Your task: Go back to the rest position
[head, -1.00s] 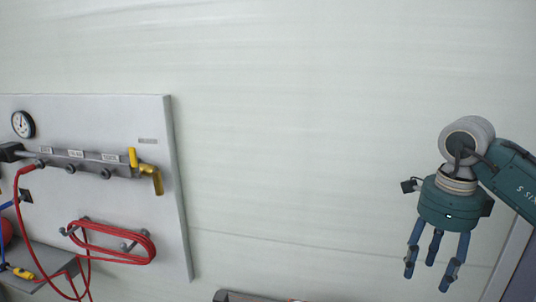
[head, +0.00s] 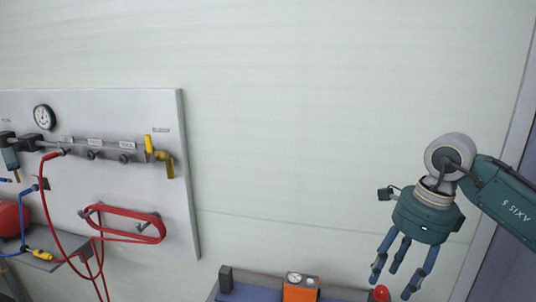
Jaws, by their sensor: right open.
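My right gripper (head: 402,278) hangs at the lower right of the head view, with its blue fingers pointing down. The fingers are spread apart with nothing between them, so it is open and empty. It shows in front of the pale wall, above the right end of a bench as seen in the picture. My left gripper is not in view.
A white wall panel (head: 190,215) at left carries a gauge (head: 44,117), a manifold with a yellow valve handle (head: 149,144), and a coiled red hose (head: 122,211). An orange box (head: 300,289) and a red button (head: 381,293) show at the bottom edge. The middle wall is bare.

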